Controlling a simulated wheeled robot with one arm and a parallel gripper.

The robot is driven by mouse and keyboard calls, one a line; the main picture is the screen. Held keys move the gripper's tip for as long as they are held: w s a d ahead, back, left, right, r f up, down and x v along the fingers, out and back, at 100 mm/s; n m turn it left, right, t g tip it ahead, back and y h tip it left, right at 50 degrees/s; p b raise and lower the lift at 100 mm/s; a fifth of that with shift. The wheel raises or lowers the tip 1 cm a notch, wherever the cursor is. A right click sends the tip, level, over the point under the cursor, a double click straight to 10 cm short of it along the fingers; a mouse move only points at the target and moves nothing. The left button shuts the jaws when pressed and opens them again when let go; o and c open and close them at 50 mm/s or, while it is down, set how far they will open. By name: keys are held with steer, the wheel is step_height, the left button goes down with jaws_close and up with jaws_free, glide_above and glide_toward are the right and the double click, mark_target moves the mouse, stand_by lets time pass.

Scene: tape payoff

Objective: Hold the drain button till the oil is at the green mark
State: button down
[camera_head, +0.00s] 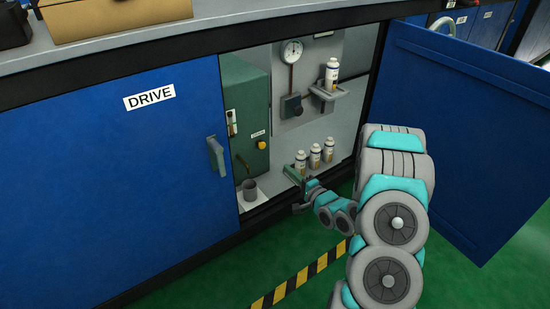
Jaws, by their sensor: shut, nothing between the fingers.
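A green machine housing (245,118) stands inside the open bay. A yellow button (261,144) is on its front, under a small label too small to read. A narrow level gauge (231,122) is on its left side; the oil level and the green mark are too small to make out. A grey cup (250,190) stands on a white sheet below the housing. My gripper (291,173) is shut and empty, low at the bay opening, right of the cup and below right of the yellow button, apart from it.
Several white bottles (315,157) stand behind my gripper, and another bottle (332,75) is on a small shelf. A round dial (292,51) is on the back panel. The DRIVE door (110,180) is shut at left; an open blue door (455,130) is at right.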

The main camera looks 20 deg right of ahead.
mark_target(263, 147)
steer(key=b+x, duration=0.1)
steer(key=x, duration=1.2)
steer(key=shift+f, duration=0.1)
steer(key=shift+w+a, duration=0.1)
steer(key=shift+w, duration=0.15)
